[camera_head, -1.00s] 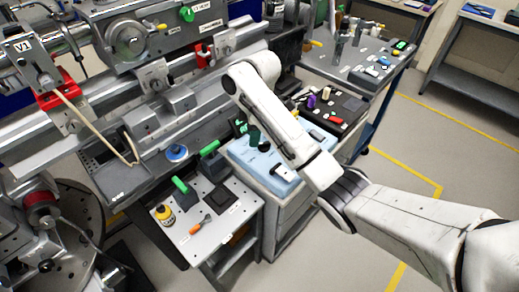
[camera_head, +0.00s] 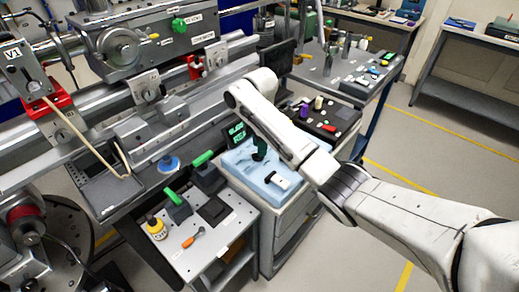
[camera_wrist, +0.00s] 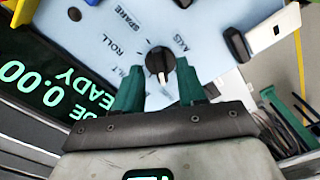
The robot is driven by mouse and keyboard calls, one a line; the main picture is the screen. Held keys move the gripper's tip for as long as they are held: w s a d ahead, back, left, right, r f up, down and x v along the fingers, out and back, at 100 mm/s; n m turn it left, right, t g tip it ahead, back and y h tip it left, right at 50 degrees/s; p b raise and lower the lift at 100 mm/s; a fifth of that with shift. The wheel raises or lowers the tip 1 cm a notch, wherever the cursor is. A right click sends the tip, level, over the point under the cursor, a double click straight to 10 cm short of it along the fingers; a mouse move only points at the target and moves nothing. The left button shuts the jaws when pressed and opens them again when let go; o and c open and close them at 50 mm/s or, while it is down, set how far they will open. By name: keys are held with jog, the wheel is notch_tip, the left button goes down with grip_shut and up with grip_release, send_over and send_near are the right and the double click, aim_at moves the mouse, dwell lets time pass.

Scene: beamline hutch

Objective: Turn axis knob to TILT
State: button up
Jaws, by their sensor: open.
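The axis knob (camera_wrist: 160,61) is black and round with a white pointer mark, on a light blue panel (camera_wrist: 85,30). In the wrist view the mark points down the picture, toward my gripper's body. Labels SPARE, ROLL and AXIS can be read around it; another, ending in "LT", is partly covered by the left finger. My gripper (camera_wrist: 158,69) is open, its two green fingers one on each side of the knob's lower part; contact cannot be told. In the head view my gripper (camera_head: 259,150) is over the blue panel (camera_head: 245,166), and the knob is hidden.
A dark display (camera_wrist: 40,85) with green digits "0.00" and "READY" stands beside the panel. A grey cart (camera_head: 215,245) with green-handled tools is left of the console. Floor at right is clear.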

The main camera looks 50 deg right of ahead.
jog(key=shift+f, duration=1)
grip_shut()
